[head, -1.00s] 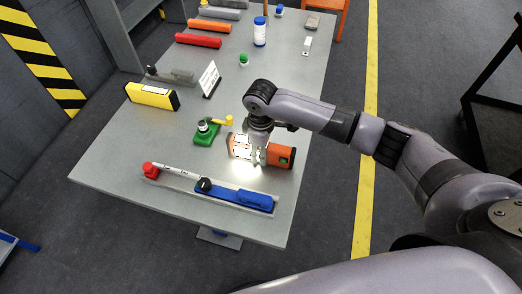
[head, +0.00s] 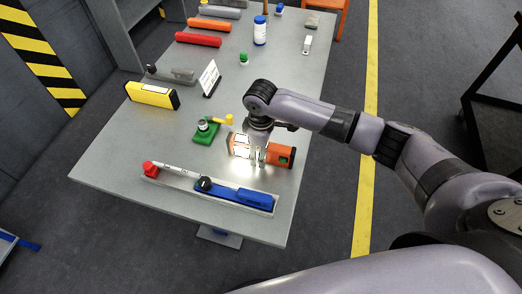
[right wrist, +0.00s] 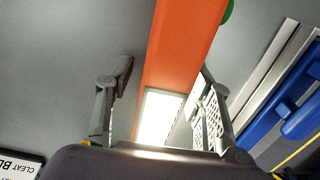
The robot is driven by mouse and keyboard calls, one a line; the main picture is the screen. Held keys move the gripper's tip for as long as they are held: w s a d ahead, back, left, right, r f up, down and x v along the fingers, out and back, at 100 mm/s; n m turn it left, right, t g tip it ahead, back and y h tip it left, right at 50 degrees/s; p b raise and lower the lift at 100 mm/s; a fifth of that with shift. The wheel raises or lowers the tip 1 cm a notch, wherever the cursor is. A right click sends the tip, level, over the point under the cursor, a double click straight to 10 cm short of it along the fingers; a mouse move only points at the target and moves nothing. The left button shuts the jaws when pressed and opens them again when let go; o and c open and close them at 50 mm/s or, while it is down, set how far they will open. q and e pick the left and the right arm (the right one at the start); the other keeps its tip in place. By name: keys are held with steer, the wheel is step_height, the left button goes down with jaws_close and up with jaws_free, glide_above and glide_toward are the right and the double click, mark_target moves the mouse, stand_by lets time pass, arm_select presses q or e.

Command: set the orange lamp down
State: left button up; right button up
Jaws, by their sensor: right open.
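The orange lamp (head: 283,156) lies on the grey table near its right edge, with its bright panel lit and throwing light on the tabletop. My right gripper (head: 257,157) is right over it, pointing down. In the right wrist view the orange lamp (right wrist: 182,45) runs between the two fingers of my right gripper (right wrist: 166,76). The jaws are open, with a clear gap at the left finger; the right finger is close to the lamp's side, and I cannot tell whether it touches. My left gripper is out of view.
A long tray (head: 176,184) with a blue tool (head: 240,196) lies in front of the lamp. A green block (head: 206,134) with a yellow knob stands to its left. A yellow case (head: 152,95) and a white sign (head: 209,78) are farther left. Bare table lies behind the lamp.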

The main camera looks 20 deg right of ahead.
step_height(320, 180, up, 12)
steer(key=shift+r+b, duration=0.15)
steer(key=shift+b, duration=0.25)
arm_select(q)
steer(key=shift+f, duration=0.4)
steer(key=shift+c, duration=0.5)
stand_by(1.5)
